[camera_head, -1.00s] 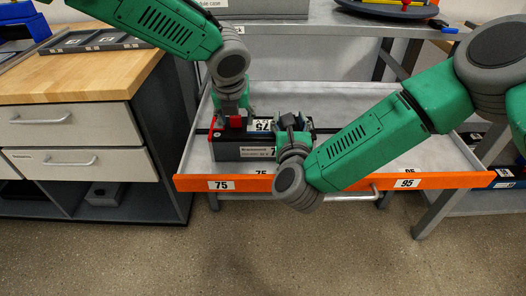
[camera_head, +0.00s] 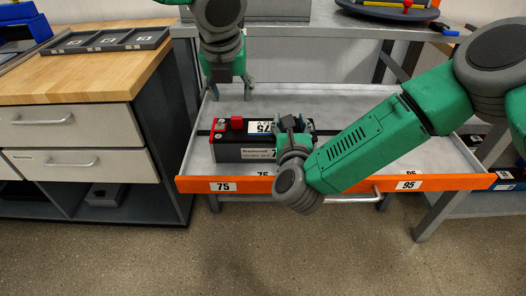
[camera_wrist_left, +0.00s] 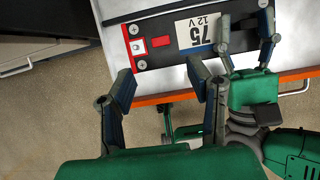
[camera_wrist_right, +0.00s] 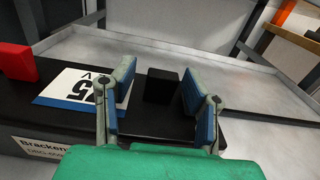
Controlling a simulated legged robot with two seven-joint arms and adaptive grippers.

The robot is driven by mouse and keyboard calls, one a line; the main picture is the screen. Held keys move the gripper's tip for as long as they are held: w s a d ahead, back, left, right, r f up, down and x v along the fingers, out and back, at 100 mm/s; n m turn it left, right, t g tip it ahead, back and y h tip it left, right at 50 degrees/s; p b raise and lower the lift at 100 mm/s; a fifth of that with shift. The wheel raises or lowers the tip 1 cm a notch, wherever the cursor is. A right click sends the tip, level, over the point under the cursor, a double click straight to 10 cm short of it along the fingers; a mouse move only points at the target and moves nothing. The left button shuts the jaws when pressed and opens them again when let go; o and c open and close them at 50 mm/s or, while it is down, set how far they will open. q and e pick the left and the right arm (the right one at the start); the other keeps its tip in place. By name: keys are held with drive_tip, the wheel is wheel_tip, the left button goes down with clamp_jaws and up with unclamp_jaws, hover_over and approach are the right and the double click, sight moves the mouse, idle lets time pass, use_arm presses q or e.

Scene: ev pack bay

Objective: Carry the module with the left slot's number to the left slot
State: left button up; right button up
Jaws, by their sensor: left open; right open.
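The module (camera_head: 244,154) is a black and grey battery box with a red left end and a label reading 75. It rests in the left part of the grey tray (camera_head: 201,160), behind the front tag 75 (camera_head: 223,186). The module also shows in the left wrist view (camera_wrist_left: 160,50). My left gripper (camera_head: 229,88) is open and empty, apart from the module and behind it. My right gripper (camera_head: 295,126) is open at the module's right end. In the right wrist view its fingers (camera_wrist_right: 157,95) stand either side of a small black block (camera_wrist_right: 161,87) on the module's top.
A wooden-topped cabinet (camera_head: 85,78) stands to the left. A grey bench (camera_head: 325,22) lies behind the tray.

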drive_tip(key=s, duration=1.2)
drive_tip(key=shift+f, duration=0.1)
